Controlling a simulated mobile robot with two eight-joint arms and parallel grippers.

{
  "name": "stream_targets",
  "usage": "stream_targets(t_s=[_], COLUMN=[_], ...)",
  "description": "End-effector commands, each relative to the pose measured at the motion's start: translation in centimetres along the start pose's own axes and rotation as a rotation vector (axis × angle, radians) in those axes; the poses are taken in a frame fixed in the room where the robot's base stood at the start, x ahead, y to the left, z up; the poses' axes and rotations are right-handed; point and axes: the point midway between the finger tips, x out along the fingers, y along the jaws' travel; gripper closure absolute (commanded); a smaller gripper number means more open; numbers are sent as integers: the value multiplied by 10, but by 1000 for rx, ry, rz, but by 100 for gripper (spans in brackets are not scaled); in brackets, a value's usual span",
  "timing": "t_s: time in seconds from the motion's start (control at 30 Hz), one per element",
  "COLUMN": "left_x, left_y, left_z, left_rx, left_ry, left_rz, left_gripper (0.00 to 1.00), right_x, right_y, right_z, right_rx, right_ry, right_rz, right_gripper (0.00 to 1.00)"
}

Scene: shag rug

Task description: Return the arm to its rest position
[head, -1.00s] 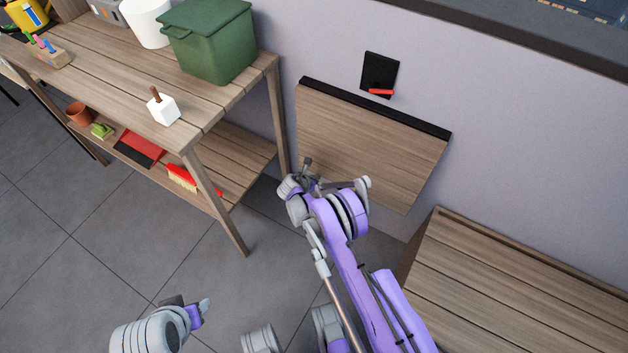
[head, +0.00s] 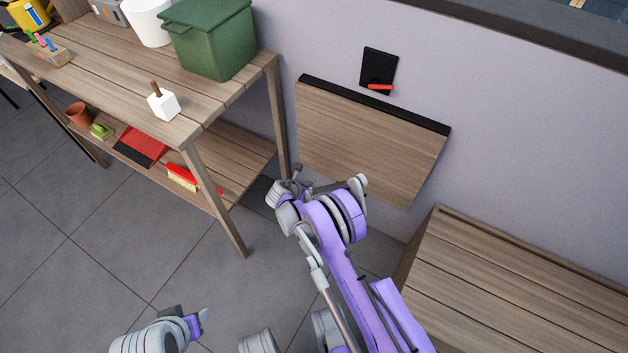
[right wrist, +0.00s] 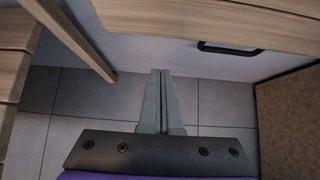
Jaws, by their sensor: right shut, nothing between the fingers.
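My right arm reaches up the middle of the head view, and its gripper (head: 296,171) is at its far end, partly hidden by the wrist. It is in front of the lower left of the wall-mounted wooden panel (head: 370,140). In the right wrist view the two fingers (right wrist: 162,75) are together and empty, over grey floor tiles and the foot of the wall. My left gripper (head: 203,314) shows at the lower left of the head view above the floor. Its fingers are too small and edge-on to tell their opening.
A wooden workbench (head: 108,85) with a lower shelf (head: 225,165) stands at left, bearing a green bin (head: 210,40) and a white block (head: 162,104). A wooden chest or bench (head: 510,280) is at right. A black handle (right wrist: 230,49) shows in the right wrist view. Floor is free at left.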

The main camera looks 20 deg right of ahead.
Motion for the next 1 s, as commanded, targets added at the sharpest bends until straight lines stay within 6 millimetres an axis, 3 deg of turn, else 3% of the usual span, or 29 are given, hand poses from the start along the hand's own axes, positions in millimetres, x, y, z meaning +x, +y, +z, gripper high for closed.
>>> stream_targets(t_s=[0.1,0.3,0.7,0.87,1.0], left_x=[-8,-13,-14,-14,-14], left_y=[0,0,0,0,0], left_z=[-3,-4,-4,-4,-4], left_rx=[0,0,0,0,0], left_ry=[3,4,4,4,4], left_rz=[0,0,0,0,0], left_gripper=[50,50,50,50,50], right_x=[-29,-56,-64,-85,-126], right_y=[0,0,-1,-8,-26], right_z=[0,-3,-2,20,53], right_rx=[0,0,8,123,352], right_ry=[0,1,4,38,105], right_rz=[1,0,-1,0,-4], right_gripper=[100,100,100,100,100])
